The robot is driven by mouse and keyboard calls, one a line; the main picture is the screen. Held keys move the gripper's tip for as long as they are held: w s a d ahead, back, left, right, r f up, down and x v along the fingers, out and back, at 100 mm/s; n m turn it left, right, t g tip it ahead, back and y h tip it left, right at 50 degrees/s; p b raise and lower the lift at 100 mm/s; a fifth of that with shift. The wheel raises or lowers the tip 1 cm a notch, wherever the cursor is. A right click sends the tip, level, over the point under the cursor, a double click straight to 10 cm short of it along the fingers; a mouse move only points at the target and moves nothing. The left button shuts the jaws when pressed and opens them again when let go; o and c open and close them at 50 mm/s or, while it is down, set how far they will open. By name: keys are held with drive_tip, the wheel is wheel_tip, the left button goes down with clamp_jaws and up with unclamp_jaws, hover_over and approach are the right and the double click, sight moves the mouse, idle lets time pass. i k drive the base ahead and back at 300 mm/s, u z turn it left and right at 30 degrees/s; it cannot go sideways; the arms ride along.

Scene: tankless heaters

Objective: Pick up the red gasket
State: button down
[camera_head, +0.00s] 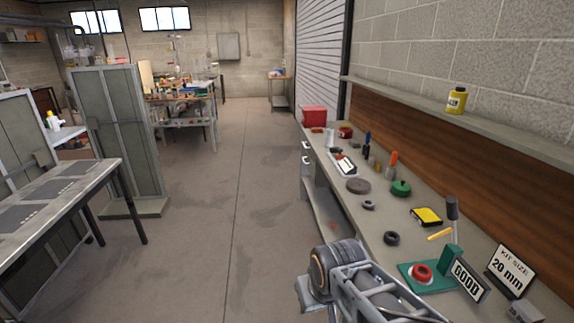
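A red ring-shaped gasket (423,272) lies on a green mat or fixture (405,268) on the near part of the long bench at right. A tilted sign reading "GOOD" (467,280) stands just right of it. Part of my arm shows at the bottom centre, left of the gasket and apart from it in the picture. I cannot make out any gripper fingers there.
On the bench, dark rings (391,238), a grey disc (358,186), a green spool-like item (400,188), a yellow-black item (427,217), a hammer (452,210) and a "KIT SIZE 20 mm" sign (508,270) stand around. Open floor (190,230) lies left.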

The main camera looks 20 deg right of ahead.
sight(421, 277)
drive_tip(key=z, duration=1.9)
